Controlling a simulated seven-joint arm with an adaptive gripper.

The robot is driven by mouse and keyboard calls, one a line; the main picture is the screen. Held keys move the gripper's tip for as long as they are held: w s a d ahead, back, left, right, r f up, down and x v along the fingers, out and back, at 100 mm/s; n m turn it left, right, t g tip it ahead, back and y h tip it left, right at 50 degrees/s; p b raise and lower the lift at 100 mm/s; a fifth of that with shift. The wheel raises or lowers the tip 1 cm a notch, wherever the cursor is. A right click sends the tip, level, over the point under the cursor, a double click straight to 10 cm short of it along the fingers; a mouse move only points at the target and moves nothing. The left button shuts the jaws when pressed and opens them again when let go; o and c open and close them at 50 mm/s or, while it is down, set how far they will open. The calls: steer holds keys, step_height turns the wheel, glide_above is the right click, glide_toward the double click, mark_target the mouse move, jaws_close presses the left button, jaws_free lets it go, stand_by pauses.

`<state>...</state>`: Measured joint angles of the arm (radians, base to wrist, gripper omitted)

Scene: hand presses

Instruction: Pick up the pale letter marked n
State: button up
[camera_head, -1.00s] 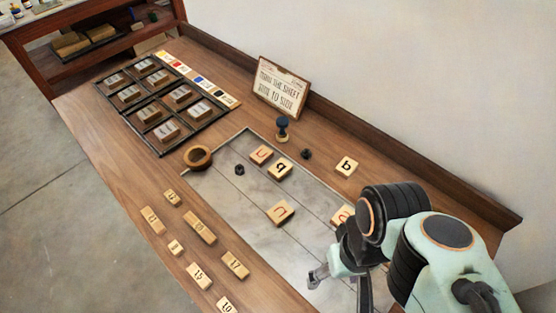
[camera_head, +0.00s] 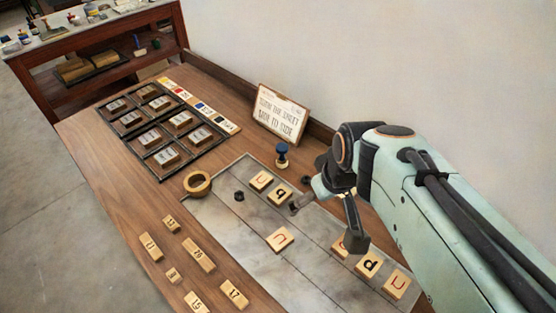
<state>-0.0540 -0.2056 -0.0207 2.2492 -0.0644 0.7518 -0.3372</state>
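Several pale wooden letter blocks lie on the grey metal plate (camera_head: 318,258). One block with a dark u- or n-like mark (camera_head: 262,180) lies near its far edge, close to a block with a black b- or q-like mark (camera_head: 281,194). A block with a red u- or n-like mark (camera_head: 280,239) lies mid-plate, and another red-marked one (camera_head: 396,283) lies lower right beside a black-marked block (camera_head: 370,264). I cannot tell for sure which is n. My gripper (camera_head: 325,223) is open above the plate, its fingers spread, and partly hides one more block (camera_head: 340,246).
Number blocks (camera_head: 198,254) lie left front. A dark divided tray (camera_head: 160,178) and a sign (camera_head: 281,114) are farther back. A wall bounds the right.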

steer(key=w+a+f+n, duration=0.1)
steer(key=w+a+f, duration=0.1)
steer(key=w+f, duration=0.4)
steer(key=n+g, duration=0.2)
steer(key=g, duration=0.2)
glide_above(279, 237)
steer(key=shift+h, duration=0.4)
step_height(279, 237, down, 15)
step_height(279, 237, down, 6)
steer(key=c, duration=1.2)
